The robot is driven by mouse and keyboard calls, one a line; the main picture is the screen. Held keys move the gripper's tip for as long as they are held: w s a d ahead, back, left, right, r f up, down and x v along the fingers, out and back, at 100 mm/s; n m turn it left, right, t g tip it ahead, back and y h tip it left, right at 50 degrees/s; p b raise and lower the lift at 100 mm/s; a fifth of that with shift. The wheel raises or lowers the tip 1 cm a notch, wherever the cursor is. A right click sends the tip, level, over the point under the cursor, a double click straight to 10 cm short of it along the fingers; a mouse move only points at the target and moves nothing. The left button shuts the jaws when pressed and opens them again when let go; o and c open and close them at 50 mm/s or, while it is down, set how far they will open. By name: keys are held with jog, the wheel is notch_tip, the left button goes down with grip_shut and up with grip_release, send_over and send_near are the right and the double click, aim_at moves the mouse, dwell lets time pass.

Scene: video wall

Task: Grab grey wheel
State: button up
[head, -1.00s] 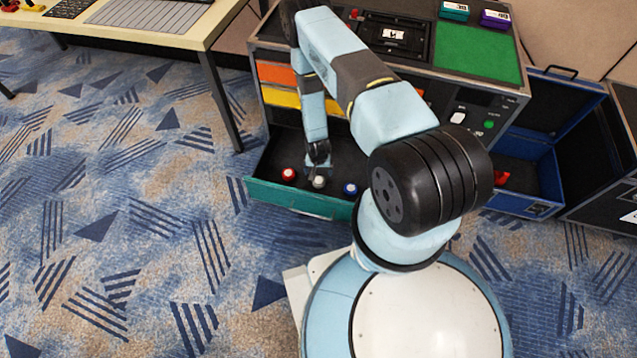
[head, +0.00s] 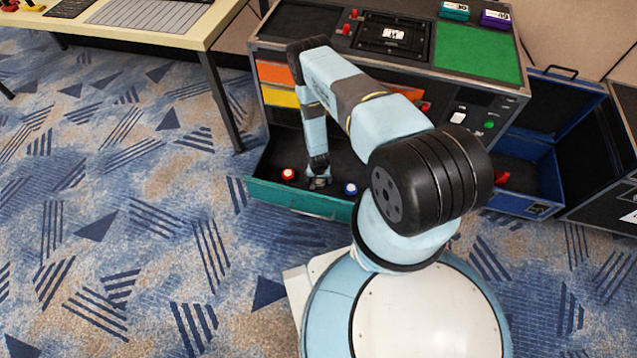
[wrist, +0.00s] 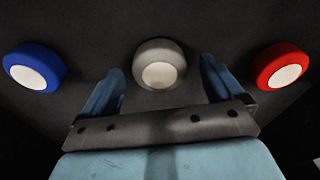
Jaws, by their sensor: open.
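The grey wheel (wrist: 160,64) has a pale round centre and lies on the dark floor of the open drawer. In the wrist view it sits just ahead of and between the two blue fingers of my gripper (wrist: 162,85), which are open and apart from each other. I cannot tell how far the fingers reach down beside it. In the head view my gripper (head: 319,182) points down into the drawer (head: 300,199) and mostly hides the grey wheel.
A blue wheel (wrist: 34,67) and a red wheel (wrist: 282,67) lie on either side of the grey one; the red (head: 288,174) and blue (head: 351,188) ones also show in the head view. The teal drawer front and the cabinet (head: 400,50) bound the space.

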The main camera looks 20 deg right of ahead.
jog(key=shift+f, duration=0.4)
jog(key=shift+c, duration=0.4)
jog(key=c, duration=1.1)
jog(key=shift+r, duration=0.15)
